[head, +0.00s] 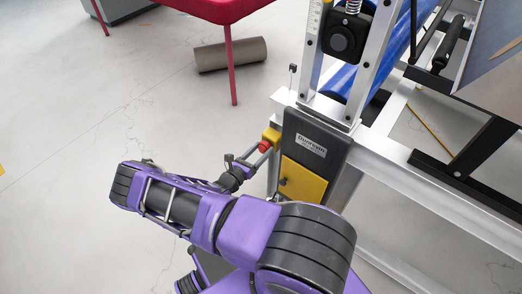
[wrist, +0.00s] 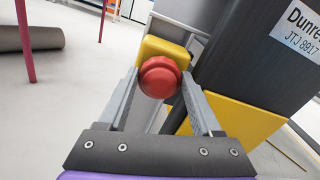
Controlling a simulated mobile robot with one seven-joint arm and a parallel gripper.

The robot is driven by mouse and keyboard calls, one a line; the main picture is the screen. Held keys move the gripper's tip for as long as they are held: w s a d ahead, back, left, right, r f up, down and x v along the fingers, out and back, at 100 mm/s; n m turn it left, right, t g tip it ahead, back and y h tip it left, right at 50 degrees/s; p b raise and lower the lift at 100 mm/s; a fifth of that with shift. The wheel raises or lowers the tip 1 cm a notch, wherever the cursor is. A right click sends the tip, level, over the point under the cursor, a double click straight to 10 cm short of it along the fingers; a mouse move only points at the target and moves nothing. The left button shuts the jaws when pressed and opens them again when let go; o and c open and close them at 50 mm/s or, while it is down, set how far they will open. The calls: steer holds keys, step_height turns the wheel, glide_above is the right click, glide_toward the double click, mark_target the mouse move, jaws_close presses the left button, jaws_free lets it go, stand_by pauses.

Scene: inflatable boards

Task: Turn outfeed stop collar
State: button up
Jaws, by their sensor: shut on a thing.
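The outfeed stop collar is a round red knob (wrist: 160,77) on a yellow box (wrist: 168,47) at the side of the dark machine housing. In the head view the red knob (head: 263,146) shows small beside the yellow box (head: 271,136). My gripper (wrist: 159,84) has one grey finger on each side of the knob and is shut on it. In the head view my gripper (head: 261,151) reaches the knob from the lower left. The fingertips' exact contact with the knob is partly hidden.
A dark housing (head: 322,128) with a yellow panel (head: 303,180) stands close to the right of my gripper. The aluminium frame (head: 393,172) extends to the right. A red-legged table (head: 229,60) and a brown roll (head: 231,54) are at the back. The floor to the left is clear.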

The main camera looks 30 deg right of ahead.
stand_by(0.3)
steer(key=o, duration=1.4)
steer(key=v, duration=1.7)
steer(key=shift+a, duration=0.2)
steer(key=shift+s, duration=0.1)
